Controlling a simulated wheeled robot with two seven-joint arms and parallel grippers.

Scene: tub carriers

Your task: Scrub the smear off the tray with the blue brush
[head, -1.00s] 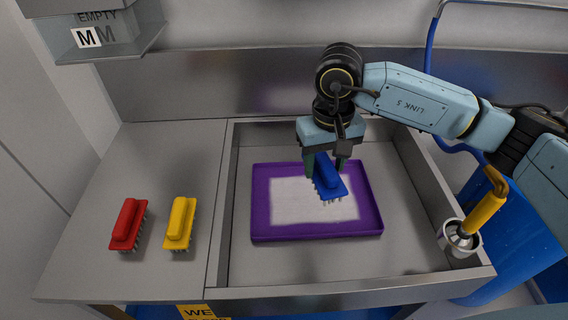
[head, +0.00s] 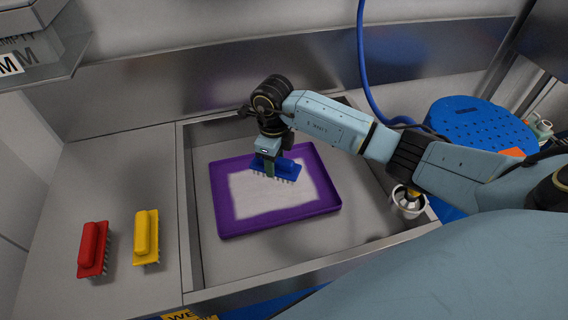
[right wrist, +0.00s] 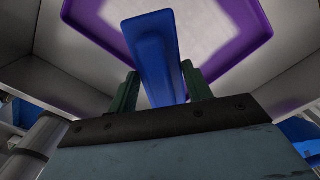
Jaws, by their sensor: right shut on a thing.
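The purple tray (head: 226,212) lies flat in the sunken metal basin, and it also shows in the right wrist view (right wrist: 243,45). A whitish smear (head: 262,200) covers most of its floor. My right gripper (head: 268,165) is shut on the blue brush (head: 288,168) over the far part of the smear, bristles down. I cannot tell whether the bristles touch the tray. In the right wrist view the brush (right wrist: 155,55) sits between the two green fingers. The brush and gripper hide part of the smear. My left gripper is not in view.
A red brush (head: 93,248) and a yellow brush (head: 147,238) stand on the counter left of the basin. The basin's raised walls (head: 190,225) surround the tray. A blue perforated stool (head: 478,125) is at right.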

